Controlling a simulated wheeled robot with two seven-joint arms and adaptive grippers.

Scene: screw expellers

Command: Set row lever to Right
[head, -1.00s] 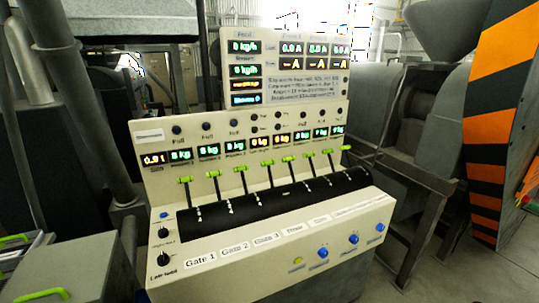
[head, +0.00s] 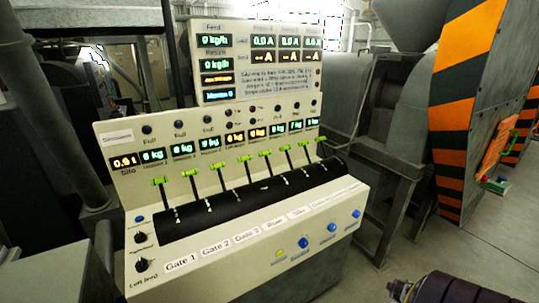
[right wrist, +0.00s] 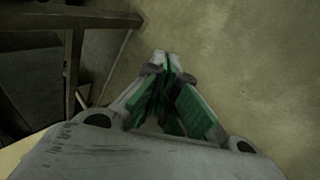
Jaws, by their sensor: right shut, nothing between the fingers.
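A pale control console (head: 240,190) stands in the middle of the head view. A row of levers with bright green handles (head: 217,166) rises from its curved black band (head: 235,207). The handles form a line, all at a similar height along their slots. My left gripper is out of view.
Small displays (head: 208,142) sit above the levers, and a taller display panel (head: 258,60) stands behind. Blue buttons (head: 331,228) line the console's front, with black knobs (head: 141,265) at its left. Orange-and-black striped machinery (head: 465,110) stands right.

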